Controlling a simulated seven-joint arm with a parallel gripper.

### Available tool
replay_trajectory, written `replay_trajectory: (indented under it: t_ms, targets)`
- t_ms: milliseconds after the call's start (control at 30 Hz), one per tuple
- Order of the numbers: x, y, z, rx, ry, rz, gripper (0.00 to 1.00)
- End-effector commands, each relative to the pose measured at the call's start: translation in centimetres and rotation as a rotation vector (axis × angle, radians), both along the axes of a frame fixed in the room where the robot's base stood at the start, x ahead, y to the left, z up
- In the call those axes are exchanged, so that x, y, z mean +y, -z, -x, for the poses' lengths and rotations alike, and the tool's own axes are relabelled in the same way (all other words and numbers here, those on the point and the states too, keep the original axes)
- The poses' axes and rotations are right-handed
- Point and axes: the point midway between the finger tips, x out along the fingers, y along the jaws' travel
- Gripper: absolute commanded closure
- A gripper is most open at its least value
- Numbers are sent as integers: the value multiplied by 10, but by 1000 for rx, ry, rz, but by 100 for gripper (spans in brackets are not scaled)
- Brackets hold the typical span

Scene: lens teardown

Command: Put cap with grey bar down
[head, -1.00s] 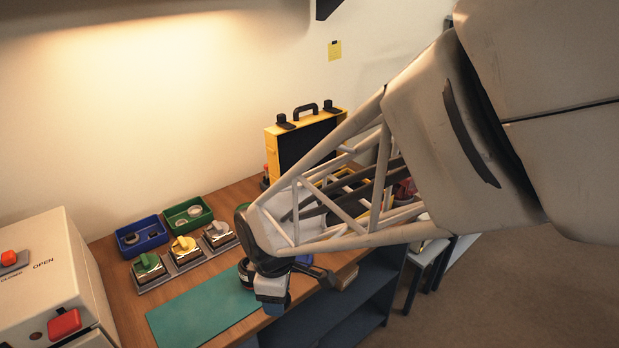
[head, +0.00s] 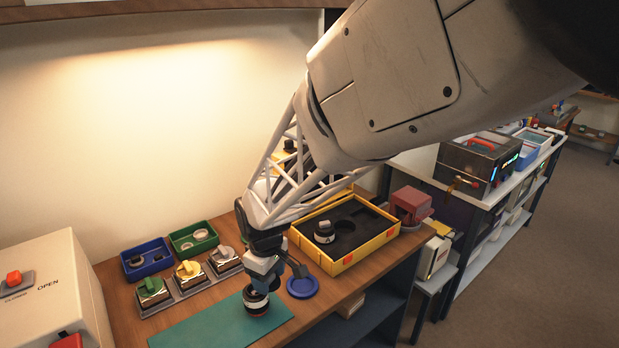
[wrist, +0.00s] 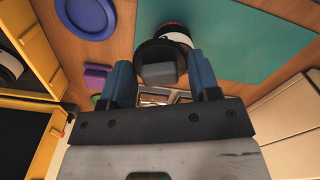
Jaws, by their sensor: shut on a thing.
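My gripper (head: 262,281) is low over the right part of the teal mat (head: 190,335). In the wrist view its two blue fingers (wrist: 163,82) are shut on a dark round cap with a grey bar (wrist: 165,75). A black and white lens body with a red ring (head: 256,303) stands on the mat under the gripper. It also shows behind the cap in the wrist view (wrist: 177,32). The cap overlaps the lens body there; I cannot tell whether they touch. In the head view the fingers hide most of the cap.
A blue disc (head: 302,287) lies right of the mat. A yellow case (head: 367,250) with a dark insert is beyond it. Blue (head: 147,259) and green (head: 193,237) bins stand behind the tray (head: 190,291) of knobbed blocks. A white machine (head: 50,285) stands at the left.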

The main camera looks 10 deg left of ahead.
Motion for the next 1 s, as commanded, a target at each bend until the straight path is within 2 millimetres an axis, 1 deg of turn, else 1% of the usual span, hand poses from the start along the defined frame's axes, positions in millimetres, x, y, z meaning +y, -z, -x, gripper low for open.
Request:
replay_trajectory:
  t_ms: [33, 200, 400, 600, 800, 1000]
  targets:
    - [4, 3, -12, 0, 28, 1, 65]
    - [15, 13, -45, 0, 124, 1, 65]
    - [27, 26, -82, -1, 233, 1, 65]
    - [36, 38, -115, -1, 330, 0, 65]
    - [41, 46, -135, -2, 388, 0, 65]
    - [42, 49, -140, -2, 404, -1, 65]
